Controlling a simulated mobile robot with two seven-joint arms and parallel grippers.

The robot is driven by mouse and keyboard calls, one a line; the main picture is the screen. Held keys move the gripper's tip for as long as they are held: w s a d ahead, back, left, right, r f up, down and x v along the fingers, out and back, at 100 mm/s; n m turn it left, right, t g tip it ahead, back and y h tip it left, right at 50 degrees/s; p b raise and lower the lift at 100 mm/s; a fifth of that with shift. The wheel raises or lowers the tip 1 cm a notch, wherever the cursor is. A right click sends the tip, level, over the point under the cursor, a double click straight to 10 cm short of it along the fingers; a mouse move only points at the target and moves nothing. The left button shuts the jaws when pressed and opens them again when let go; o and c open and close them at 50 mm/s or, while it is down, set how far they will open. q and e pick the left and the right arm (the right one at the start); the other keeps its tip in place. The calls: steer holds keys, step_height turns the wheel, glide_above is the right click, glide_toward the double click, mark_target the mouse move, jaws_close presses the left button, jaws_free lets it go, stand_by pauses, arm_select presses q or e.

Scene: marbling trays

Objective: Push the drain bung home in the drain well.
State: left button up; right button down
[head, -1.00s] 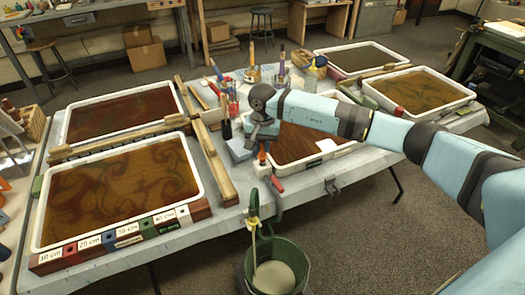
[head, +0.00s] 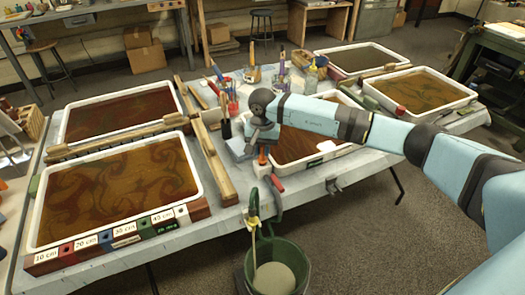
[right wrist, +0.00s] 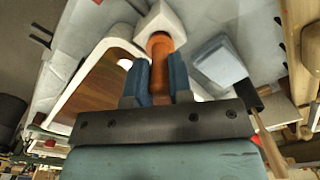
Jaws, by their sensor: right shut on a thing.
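An orange drain bung (right wrist: 158,50) stands between the blue fingertips of my right gripper (right wrist: 159,68) in the right wrist view. The fingers are shut on it. Its far end meets a white block (right wrist: 168,17) at the tray corner, which looks like the drain well. How deep the bung sits there is hidden. In the head view my right gripper (head: 262,138) is over the near left corner of the middle tray (head: 318,163). A bit of the orange bung (head: 262,156) shows below it. My left gripper is in neither view.
A green bucket (head: 275,252) hangs or stands below the table edge, under this corner. A red-handled clamp (head: 278,184) is at the edge close by. A grey-blue block (head: 239,149) lies left of the gripper.

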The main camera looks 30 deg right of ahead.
arm_select(q)
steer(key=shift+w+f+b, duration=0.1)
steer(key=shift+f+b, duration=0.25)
steer(key=shift+b, duration=0.15)
arm_select(e)
steer(key=shift+f, duration=0.7)
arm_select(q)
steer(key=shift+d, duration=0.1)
arm_select(e)
steer(key=c, duration=0.9)
jaws_free()
steer(key=shift+c, duration=0.2)
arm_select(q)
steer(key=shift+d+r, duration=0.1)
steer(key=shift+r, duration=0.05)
arm_select(e)
steer(key=shift+r, duration=0.45)
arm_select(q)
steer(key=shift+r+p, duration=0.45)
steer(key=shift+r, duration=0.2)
arm_select(e)
step_height(320, 180, up, 13)
